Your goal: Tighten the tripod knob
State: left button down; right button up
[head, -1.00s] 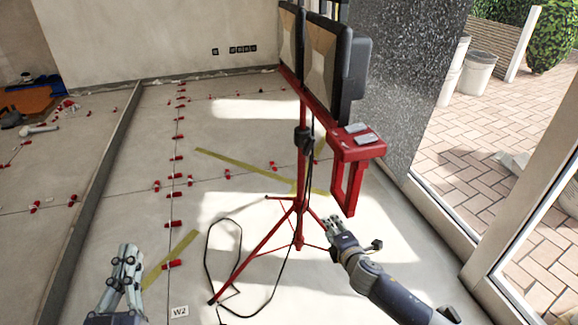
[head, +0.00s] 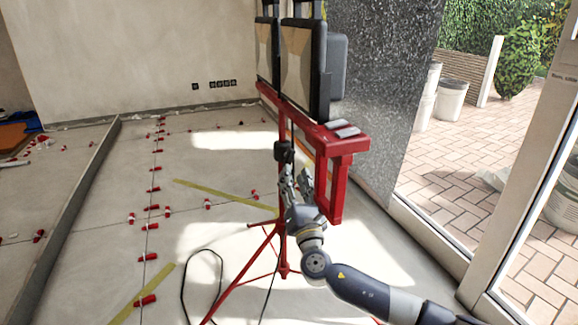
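A red tripod (head: 262,245) stands on the tiled floor and carries two black work lights (head: 305,65) on a red crossbar (head: 318,133). A black knob or clamp (head: 284,151) sits on its upright post below the crossbar. My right gripper (head: 294,172) is raised right beside the post, with its fingertips just below the black knob. Its fingers look apart, one on each side near the post, and nothing shows held. Whether they touch the post or knob cannot be told. My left gripper is out of the picture.
A black cable (head: 200,252) loops on the floor left of the tripod legs. Red levelling clips (head: 153,190) and yellow strips (head: 220,192) lie across the tiles. A dark speckled wall panel (head: 375,85) and a glass door frame (head: 520,190) stand at the right.

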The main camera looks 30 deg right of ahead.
aim_at(290, 161)
jog(key=shift+b+x, duration=0.65)
jog(key=shift+x, duration=2.5)
jog(key=shift+f, duration=0.1)
grip_shut()
